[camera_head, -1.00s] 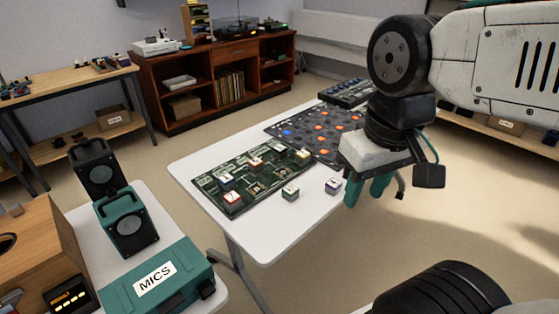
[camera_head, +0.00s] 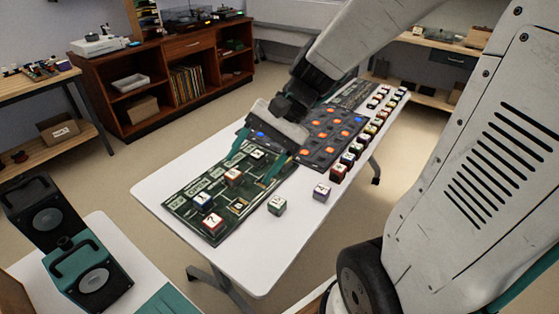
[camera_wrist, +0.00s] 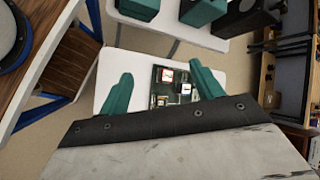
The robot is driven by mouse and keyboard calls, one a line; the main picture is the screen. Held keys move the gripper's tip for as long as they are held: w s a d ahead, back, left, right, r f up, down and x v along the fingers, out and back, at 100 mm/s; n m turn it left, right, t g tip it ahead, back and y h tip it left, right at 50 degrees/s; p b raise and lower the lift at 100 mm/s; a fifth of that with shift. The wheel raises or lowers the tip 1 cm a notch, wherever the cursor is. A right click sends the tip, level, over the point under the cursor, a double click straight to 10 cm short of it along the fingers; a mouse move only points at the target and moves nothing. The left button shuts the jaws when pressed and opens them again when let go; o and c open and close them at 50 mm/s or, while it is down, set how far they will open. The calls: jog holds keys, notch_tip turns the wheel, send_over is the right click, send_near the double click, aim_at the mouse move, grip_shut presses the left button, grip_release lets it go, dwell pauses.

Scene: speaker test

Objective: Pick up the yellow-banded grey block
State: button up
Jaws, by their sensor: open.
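My gripper (camera_head: 258,160) is open, its two teal fingers pointing down above the green board (camera_head: 190,217). The fingers also show spread in the wrist view (camera_wrist: 162,82), with part of the board between and beyond them. I cannot pick out the yellow-banded grey block for sure. A pale grey-green block (camera_head: 277,205) stands on the white table just off the board's near edge, to the right of and below the fingers. Its band colour is too small to tell. The board's far right part is partly hidden by my gripper.
On the board are a red block (camera_head: 213,223), a blue block (camera_head: 203,202) and an orange-red block (camera_head: 232,177). A blue-sided block (camera_head: 321,192) stands alone on the white table (camera_head: 262,262). Several blocks form a row beside the dark panel (camera_head: 342,131). Speakers stand lower left.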

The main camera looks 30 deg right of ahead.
jog(key=w+d+f+m+t+y, duration=0.25)
jog(key=w+f+m, duration=0.2)
jog(key=w, duration=0.25)
jog(key=m+t+h, duration=0.6)
jog(key=m+t, duration=0.4)
jog(key=m, duration=0.9)
send_near(289, 160)
jog(key=x, duration=0.4)
jog(key=shift+w+a+r, duration=0.15)
jog(key=shift+a, duration=0.1)
jog(key=shift+w+f, duration=0.15)
jog(key=shift+f, duration=0.15)
jog(key=x, duration=0.7)
jog(key=shift+w+d+f, duration=0.1)
jog(key=shift+f, duration=0.05)
jog(key=c, duration=1.1)
